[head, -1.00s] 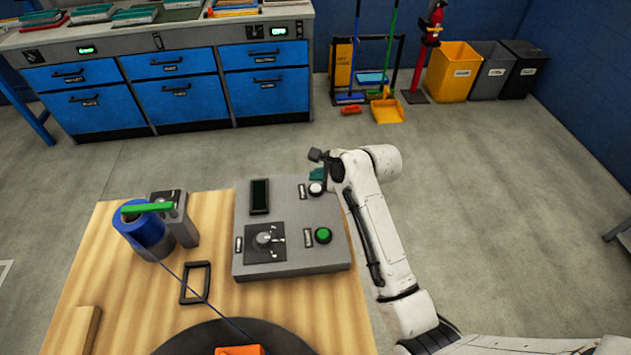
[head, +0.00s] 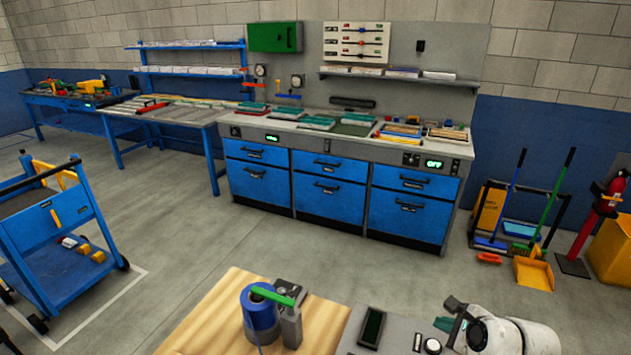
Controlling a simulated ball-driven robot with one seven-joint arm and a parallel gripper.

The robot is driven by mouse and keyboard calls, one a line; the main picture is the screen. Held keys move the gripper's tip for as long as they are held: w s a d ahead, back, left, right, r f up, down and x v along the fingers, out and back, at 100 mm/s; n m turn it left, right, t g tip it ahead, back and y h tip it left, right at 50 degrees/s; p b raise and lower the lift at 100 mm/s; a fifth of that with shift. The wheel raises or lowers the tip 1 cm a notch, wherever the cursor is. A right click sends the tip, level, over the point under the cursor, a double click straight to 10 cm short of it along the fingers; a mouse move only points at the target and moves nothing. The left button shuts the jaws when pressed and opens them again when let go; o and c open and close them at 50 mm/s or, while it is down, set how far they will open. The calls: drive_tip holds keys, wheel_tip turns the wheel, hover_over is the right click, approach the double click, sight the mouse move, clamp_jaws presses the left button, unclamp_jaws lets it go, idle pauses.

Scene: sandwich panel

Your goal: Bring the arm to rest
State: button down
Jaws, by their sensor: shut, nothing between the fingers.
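My arm's white end shows at the bottom right of the head view, over the right part of the grey control panel (head: 395,335). My gripper (head: 455,310), small and dark with a teal part, is at its left end, near the panel's white button (head: 432,346). The gripper is shut and holds nothing. The rest of the arm is cut off by the lower edge of the picture.
A wooden tabletop (head: 215,312) carries a blue roll (head: 261,318) beside a grey post with a green lever (head: 273,296). Behind stands a blue-drawered workbench (head: 335,195). A blue cart (head: 60,225) is at the left. Brooms and a yellow dustpan (head: 533,273) stand at the right. Open floor lies between.

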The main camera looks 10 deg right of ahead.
drive_tip(key=s+a+n, duration=0.2)
drive_tip(key=s+n, duration=0.1)
drive_tip(key=n, duration=0.1)
drive_tip(key=s+a+f+n+g, duration=0.1)
drive_tip(key=s+a+n, duration=0.1)
drive_tip(key=s+n, duration=0.2)
drive_tip(key=s+a+n+g, duration=0.1)
drive_tip(key=s+a+n, duration=0.1)
drive_tip(key=n, duration=0.3)
drive_tip(key=shift+s+a+f+h, duration=0.15)
drive_tip(key=shift+s+f+h, duration=0.2)
drive_tip(key=shift+s, duration=0.4)
drive_tip(key=s+a+r+n+g, duration=0.15)
drive_tip(key=s+a+n, duration=0.35)
drive_tip(key=s+n, duration=0.65)
drive_tip(key=s+d+f+g+b, duration=0.1)
drive_tip(key=s+f+g+b, duration=0.3)
drive_tip(key=s+f, duration=0.5)
wheel_tip(320, 180, down, 2)
drive_tip(key=shift+s+d+f+h+b, duration=0.15)
drive_tip(key=shift+d+f+h+b, duration=0.15)
drive_tip(key=shift+b, duration=0.45)
